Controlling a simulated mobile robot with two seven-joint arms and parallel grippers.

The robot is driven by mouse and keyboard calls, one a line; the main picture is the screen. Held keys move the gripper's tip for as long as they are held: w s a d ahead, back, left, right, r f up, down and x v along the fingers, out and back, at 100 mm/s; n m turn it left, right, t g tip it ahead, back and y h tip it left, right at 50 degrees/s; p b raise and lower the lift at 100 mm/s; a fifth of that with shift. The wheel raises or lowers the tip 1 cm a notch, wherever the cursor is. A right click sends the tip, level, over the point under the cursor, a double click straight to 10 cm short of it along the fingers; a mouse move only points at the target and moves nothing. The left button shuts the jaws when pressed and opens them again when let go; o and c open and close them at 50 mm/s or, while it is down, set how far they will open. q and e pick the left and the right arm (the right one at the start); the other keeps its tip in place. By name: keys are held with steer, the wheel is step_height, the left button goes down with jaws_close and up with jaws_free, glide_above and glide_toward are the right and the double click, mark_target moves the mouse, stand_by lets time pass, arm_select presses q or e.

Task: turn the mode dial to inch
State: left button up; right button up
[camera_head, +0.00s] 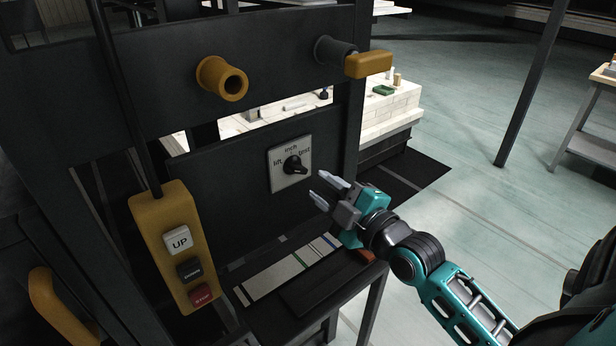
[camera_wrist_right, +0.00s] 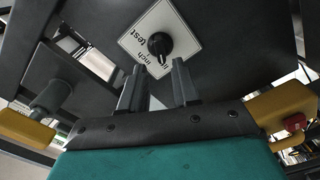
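The mode dial is a black knob (camera_head: 293,165) on a pale square plate (camera_head: 275,180), fixed to a dark upright panel. The plate reads lift at the left, inch at the top and test at the right. The knob (camera_wrist_right: 159,45) also shows in the right wrist view, just beyond the fingertips. My right gripper (camera_head: 325,190) is open and empty, to the lower right of the dial and apart from it. My left gripper is not in view.
A yellow pendant (camera_head: 160,222) with UP, down and red buttons hangs at the left. A yellow ring-ended knob (camera_head: 222,78) and a yellow-ended lever (camera_head: 368,64) stick out above the dial. A dark ledge with coloured strips lies below.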

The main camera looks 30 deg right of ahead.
mark_target(301, 172)
steer(key=shift+w+a+b, duration=0.2)
steer(key=shift+w+b, duration=0.15)
steer(key=shift+w, duration=2.15)
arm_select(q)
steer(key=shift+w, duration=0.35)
arm_select(e)
steer(key=shift+w, duration=0.3)
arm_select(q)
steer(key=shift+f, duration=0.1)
arm_select(e)
steer(key=shift+c, duration=0.2)
jaws_close()
steer(key=m+p, duration=0.4)
steer(key=m, duration=0.3)
steer(key=shift+r, duration=0.2)
steer(key=shift+f+m, duration=0.15)
steer(key=shift+m, duration=1.05)
steer(key=shift+f+m, duration=0.1)
steer(key=shift+m, duration=1)
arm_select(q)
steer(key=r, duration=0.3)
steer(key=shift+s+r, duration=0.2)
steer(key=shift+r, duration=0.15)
arm_select(e)
steer(key=shift+o, duration=0.2)
jaws_free()
